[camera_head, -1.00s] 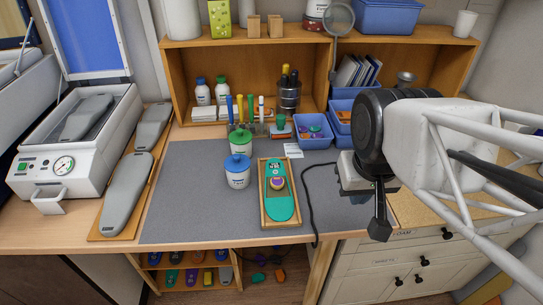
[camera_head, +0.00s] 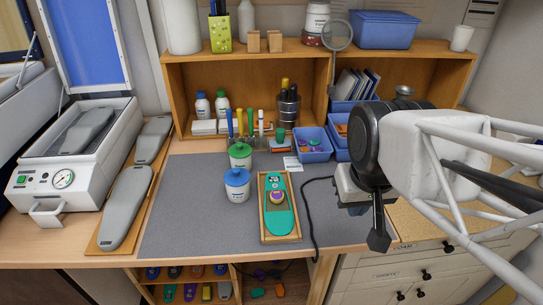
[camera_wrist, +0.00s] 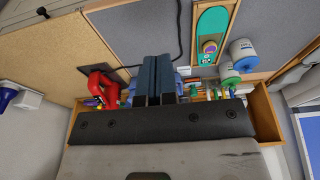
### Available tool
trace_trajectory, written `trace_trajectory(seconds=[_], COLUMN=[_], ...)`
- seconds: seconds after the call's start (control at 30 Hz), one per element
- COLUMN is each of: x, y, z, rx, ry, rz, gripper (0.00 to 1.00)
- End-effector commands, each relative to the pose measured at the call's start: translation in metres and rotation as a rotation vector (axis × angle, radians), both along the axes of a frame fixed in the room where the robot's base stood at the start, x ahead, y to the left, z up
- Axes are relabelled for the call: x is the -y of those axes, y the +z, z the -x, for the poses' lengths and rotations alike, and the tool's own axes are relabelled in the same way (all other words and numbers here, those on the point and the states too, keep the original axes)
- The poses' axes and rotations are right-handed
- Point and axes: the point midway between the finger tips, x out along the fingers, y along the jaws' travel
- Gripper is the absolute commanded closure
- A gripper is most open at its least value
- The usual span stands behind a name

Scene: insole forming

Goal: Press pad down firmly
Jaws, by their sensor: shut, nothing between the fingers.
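A teal insole (camera_head: 277,220) lies in a shallow wooden tray (camera_head: 264,232) on the grey mat. A small round pad (camera_head: 277,197), purple with a tan-yellow top, sits on the middle of the insole. In the wrist view the pad (camera_wrist: 209,47) shows on the insole beyond my fingers. My gripper (camera_head: 379,242) is shut and empty, to the right of the tray and apart from it. In the wrist view its fingers (camera_wrist: 157,62) are together and touch neither pad nor insole. Whether the pad lies fully flat is too small to tell.
Blue-lidded (camera_head: 237,185) and green-lidded (camera_head: 240,155) jars stand left of the tray. A black cable (camera_head: 312,215) runs between tray and gripper. Blue bins (camera_head: 314,146) and a wooden shelf (camera_head: 180,95) are behind. The mat's left part (camera_head: 180,200) is clear.

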Motion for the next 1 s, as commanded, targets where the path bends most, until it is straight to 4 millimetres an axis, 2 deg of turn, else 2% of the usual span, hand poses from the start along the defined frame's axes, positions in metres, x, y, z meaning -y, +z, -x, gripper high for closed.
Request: trace_trajectory(seconds=[0.17,0.47,0.8,1.0], x=[-0.007,-0.035,-0.08,-0.105], y=[-0.001,-0.011,-0.044,-0.065], z=[-0.023,-0.089,-0.168,-0.201], rx=[-0.025,-0.092,-0.17,-0.203], ry=[0.074,0.302,0.585,0.717], rz=[0.011,0.04,0.068,0.076], gripper=[1.0,1.0,1.0,1.0])
